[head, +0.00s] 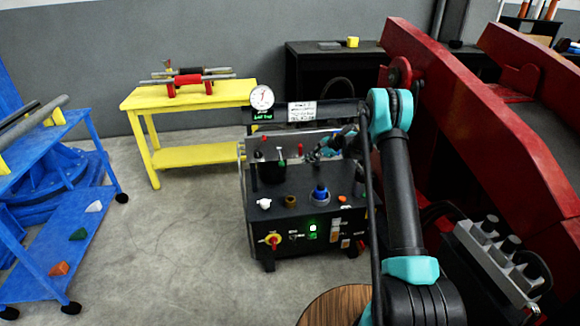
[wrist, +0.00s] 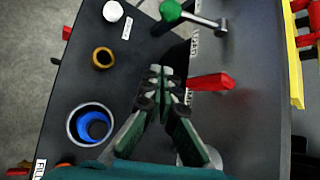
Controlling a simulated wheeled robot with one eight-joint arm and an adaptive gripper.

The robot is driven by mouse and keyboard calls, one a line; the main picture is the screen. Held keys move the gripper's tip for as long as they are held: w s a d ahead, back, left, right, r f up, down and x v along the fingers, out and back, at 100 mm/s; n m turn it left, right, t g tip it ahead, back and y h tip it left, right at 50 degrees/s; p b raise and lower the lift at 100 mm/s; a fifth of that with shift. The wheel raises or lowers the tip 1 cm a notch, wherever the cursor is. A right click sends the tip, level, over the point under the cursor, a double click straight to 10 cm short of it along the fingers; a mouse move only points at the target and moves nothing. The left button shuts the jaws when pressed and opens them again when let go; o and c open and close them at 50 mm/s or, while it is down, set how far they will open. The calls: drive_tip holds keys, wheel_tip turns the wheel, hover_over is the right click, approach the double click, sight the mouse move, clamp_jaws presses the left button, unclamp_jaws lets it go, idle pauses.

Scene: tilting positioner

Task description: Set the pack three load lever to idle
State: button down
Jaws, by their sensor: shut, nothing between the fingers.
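The dark control cabinet (head: 305,222) stands in the middle of the head view, with levers along its back ledge. In the wrist view a green-knobbed lever (wrist: 170,11) with a bare metal shaft lies near the top, and a red lever (wrist: 212,82) lies right of my fingertips. White labels beside them are too blurred to read surely, so I cannot tell which lever is pack three. My gripper (wrist: 162,82) is shut and empty over the panel, close to the red lever; contact cannot be told.
A white knob (wrist: 113,11), a brass ring (wrist: 103,58) and a blue knob (wrist: 95,126) stand on the cabinet's front top. A round gauge (head: 262,97) rises behind. A yellow bench (head: 190,95), blue cart (head: 60,215) and red structure (head: 500,120) surround it. Floor at left front is clear.

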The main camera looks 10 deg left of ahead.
sight(283, 162)
drive_tip(key=a+f, duration=0.3)
drive_tip(key=a, duration=0.6)
drive_tip(key=shift+s+f, duration=0.15)
drive_tip(key=shift+s, duration=0.2)
drive_tip(key=shift+s+d+r+m+g, duration=0.1)
drive_tip(key=shift+s+r+m+g, duration=0.1)
drive_tip(key=shift+r+m+g, duration=0.15)
idle(0.7)
drive_tip(key=shift+s+d+r+m+g+h, duration=0.1)
drive_tip(key=shift+r+m+g+h, duration=0.15)
drive_tip(key=shift+r+g, duration=0.4)
drive_tip(key=shift+s+a+r+m+g+h, duration=0.15)
drive_tip(key=shift+r+g+h, duration=0.1)
drive_tip(key=shift+r, duration=0.75)
drive_tip(key=shift+s+d+r+m+g+h, duration=0.1)
drive_tip(key=shift+d+r+m+g+h, duration=0.1)
drive_tip(key=shift+r+g, duration=0.45)
drive_tip(key=shift+w+r, duration=0.2)
drive_tip(key=shift+r, duration=0.9)
drive_tip(key=shift+r, duration=0.1)
